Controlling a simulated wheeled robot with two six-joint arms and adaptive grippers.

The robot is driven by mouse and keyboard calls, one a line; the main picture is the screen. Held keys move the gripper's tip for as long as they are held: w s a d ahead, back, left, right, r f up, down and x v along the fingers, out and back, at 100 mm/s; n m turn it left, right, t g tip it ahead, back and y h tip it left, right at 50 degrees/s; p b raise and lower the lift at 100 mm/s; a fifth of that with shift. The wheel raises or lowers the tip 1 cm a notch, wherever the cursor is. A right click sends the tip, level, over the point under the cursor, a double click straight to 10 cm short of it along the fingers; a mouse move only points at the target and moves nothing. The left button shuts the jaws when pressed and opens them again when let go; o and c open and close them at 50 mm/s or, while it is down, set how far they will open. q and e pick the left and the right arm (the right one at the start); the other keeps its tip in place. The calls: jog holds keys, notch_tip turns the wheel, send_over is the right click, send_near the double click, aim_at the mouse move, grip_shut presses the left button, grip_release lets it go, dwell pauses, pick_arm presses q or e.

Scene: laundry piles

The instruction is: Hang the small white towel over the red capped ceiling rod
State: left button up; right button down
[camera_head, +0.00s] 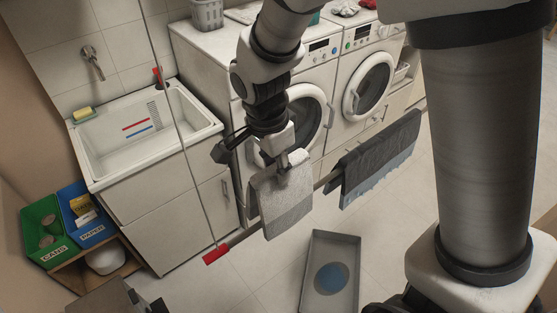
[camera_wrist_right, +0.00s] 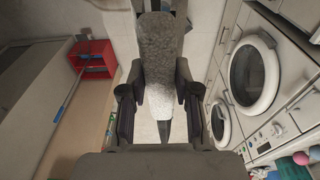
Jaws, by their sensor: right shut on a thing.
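The small white towel (camera_head: 282,200), white above and greyer below, hangs from my right gripper (camera_head: 288,165) in the head view. That gripper is shut on its upper edge. The towel crosses in front of part of the ceiling rod (camera_head: 243,236), near its red cap (camera_head: 216,254). Its top shows above the rod's line; I cannot tell whether it straddles or touches the rod. In the right wrist view the towel (camera_wrist_right: 160,65) stands between the fingers of my right gripper (camera_wrist_right: 162,105). Dark parts at the head view's bottom left may be my left gripper (camera_head: 146,300); its jaws are unclear.
A dark towel (camera_head: 378,150) with a bluish one beneath hangs farther along the rod. A thin hanger line (camera_head: 180,120) drops to the rod by the red cap. A sink (camera_head: 145,135), washing machines (camera_head: 355,85), a grey tray (camera_head: 343,245) and green and blue bins (camera_head: 48,230) stand around.

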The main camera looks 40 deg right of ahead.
aim_at(281, 188)
jog(key=f+b, duration=0.1)
jog(key=f, duration=0.1)
jog(key=s+f+b, duration=0.1)
jog(key=f+b, duration=0.1)
jog(key=f, duration=0.1)
jog(key=shift+s+d+f, duration=0.1)
jog(key=shift+d+f, duration=0.1)
jog(key=shift+f, duration=0.1)
jog(key=f+b, duration=0.2)
jog(key=f, duration=0.1)
jog(key=f+b, duration=0.1)
jog(key=f, duration=0.1)
jog(key=shift+w+a+f, duration=0.1)
jog(key=shift+w+f, duration=0.1)
jog(key=shift+w, duration=0.2)
jog(key=shift+s+f, duration=0.15)
jog(key=shift+f, duration=0.1)
jog(key=c, duration=0.8)
grip_release()
jog(key=shift+o, duration=0.2)
